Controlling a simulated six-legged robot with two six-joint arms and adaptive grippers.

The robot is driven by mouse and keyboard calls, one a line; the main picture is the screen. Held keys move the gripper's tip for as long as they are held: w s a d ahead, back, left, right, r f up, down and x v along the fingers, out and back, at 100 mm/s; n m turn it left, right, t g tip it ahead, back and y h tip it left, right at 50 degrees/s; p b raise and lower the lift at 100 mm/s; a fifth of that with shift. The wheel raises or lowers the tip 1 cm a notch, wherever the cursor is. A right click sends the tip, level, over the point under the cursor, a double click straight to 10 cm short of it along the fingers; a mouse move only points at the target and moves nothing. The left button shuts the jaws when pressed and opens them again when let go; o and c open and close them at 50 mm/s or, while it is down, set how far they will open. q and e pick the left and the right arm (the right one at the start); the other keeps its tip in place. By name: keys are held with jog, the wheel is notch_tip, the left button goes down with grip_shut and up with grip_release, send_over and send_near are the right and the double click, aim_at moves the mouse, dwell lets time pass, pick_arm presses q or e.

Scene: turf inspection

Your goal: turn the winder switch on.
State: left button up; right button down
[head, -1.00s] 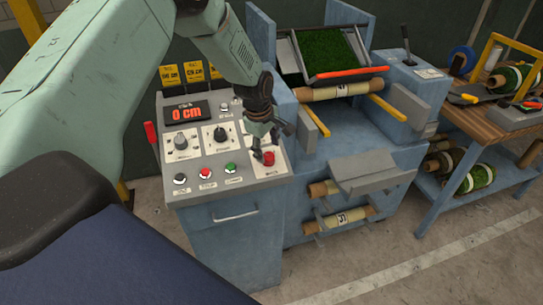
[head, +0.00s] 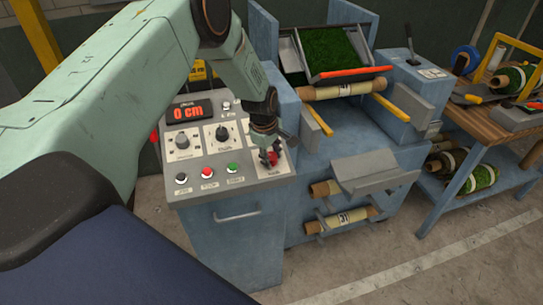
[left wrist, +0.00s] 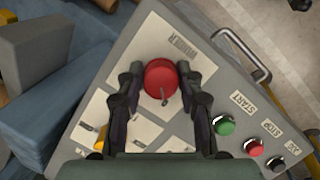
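The winder switch is a round red knob (left wrist: 160,77) with a small grey pin, beside a label that seems to read WINDER in the left wrist view. It sits at the right front corner of the sloped grey control panel (head: 205,168). In the head view the red knob (head: 273,160) is partly covered by my left gripper (head: 268,157). In the left wrist view my left gripper (left wrist: 160,88) is open, one finger on each side of the knob, with small gaps showing. Contact cannot be told for certain. My right gripper is not in view.
The panel has a display (head: 187,111) reading 0 cm, dials, and black, red and green buttons (head: 232,168). To the right stand the blue machine with a turf tray (head: 330,50) and rolls, and a wooden-topped bench (head: 480,122). A red-handled lever is at the panel's left.

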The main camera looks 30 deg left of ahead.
pick_arm(q)
jog(key=shift+d, duration=0.1)
jog(key=c, duration=0.6)
jog(key=shift+m, duration=0.3)
jog(key=m+g, duration=0.1)
jog(key=m, duration=0.2)
jog(key=shift+b, duration=0.4)
jog(key=m+g+b, duration=0.1)
jog(key=m, duration=0.3)
jog(key=shift+y, duration=0.4)
jog(key=m+y+b, duration=0.1)
jog(key=m, duration=0.3)
jog(key=shift+m+g, duration=0.3)
jog(key=shift+g, duration=0.1)
jog(key=m+y, duration=0.1)
jog(key=m, duration=0.3)
jog(key=shift+s+m+b, duration=0.1)
jog(key=shift+m+b, duration=0.2)
jog(key=shift+b, duration=0.05)
jog(key=shift+m+y, duration=0.3)
